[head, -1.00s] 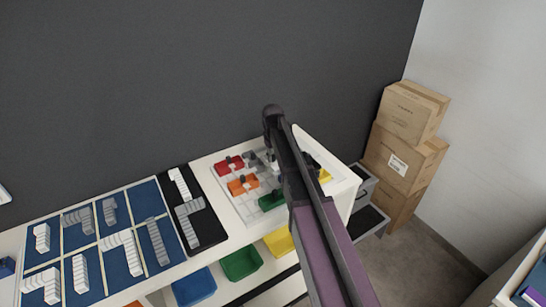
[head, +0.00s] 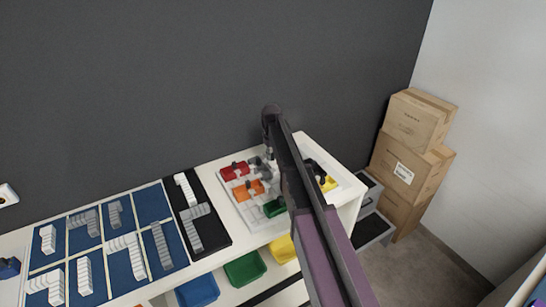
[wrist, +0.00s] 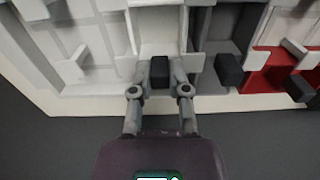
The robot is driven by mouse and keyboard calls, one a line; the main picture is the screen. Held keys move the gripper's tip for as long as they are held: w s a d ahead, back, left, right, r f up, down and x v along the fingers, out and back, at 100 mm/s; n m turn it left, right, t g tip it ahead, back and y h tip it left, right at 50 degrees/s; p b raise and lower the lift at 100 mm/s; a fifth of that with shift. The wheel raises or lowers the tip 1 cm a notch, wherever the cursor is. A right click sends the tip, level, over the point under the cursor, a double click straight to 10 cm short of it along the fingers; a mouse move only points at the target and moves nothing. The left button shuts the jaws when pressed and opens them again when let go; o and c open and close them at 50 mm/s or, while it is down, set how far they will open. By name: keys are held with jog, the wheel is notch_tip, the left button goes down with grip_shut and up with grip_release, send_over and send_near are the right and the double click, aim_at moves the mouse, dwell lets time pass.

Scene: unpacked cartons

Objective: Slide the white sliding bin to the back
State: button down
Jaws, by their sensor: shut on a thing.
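The white sliding bin (wrist: 162,28) is in the upper middle of the wrist view, in a slot of the pale tray (wrist: 75,88). Its black knob sits between the fingers of my gripper (wrist: 160,80), which is shut on it. The bin is close to the tray edge on the dark wall's side. In the head view my arm hides the bin and most of the gripper, whose end is over the tray (head: 232,196).
A grey bin (wrist: 217,78) is right beside the white one. The dark wall (head: 150,80) stands close behind. Cartons (head: 408,165) are stacked right.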

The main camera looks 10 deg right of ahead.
aim_at(278, 173)
jog(key=c, duration=0.6)
grip_release()
jog(key=shift+w+a, duration=0.1)
jog(key=shift+w, duration=0.2)
jog(key=shift+s, duration=0.25)
jog(key=shift+s+d, duration=0.35)
jog(key=shift+s, duration=0.55)
jog(key=s, duration=0.1)
jog(key=s+d, duration=0.1)
jog(key=s, duration=0.1)
jog(key=shift+s+d+r+p, duration=0.1)
jog(key=shift+d+r+p, duration=0.05)
jog(key=shift+r+p, duration=0.65)
notch_tip(278, 173, up, 12)
jog(key=p, duration=1.2)
jog(key=s+f+m+b, duration=0.1)
jog(key=s+f+b, duration=0.3)
jog(key=s, duration=0.4)
jog(key=s+f+m+b, duration=0.1)
jog(key=s+f+b, duration=0.3)
jog(key=s, duration=0.4)
jog(key=s+f+m+b, duration=0.2)
jog(key=s+f+b, duration=0.2)
jog(key=s, duration=0.4)
jog(key=shift+s+f, duration=0.2)
jog(key=shift+s+f+b, duration=0.25)
jog(key=shift+s+b, duration=0.2)
jog(key=shift+s, duration=0.15)
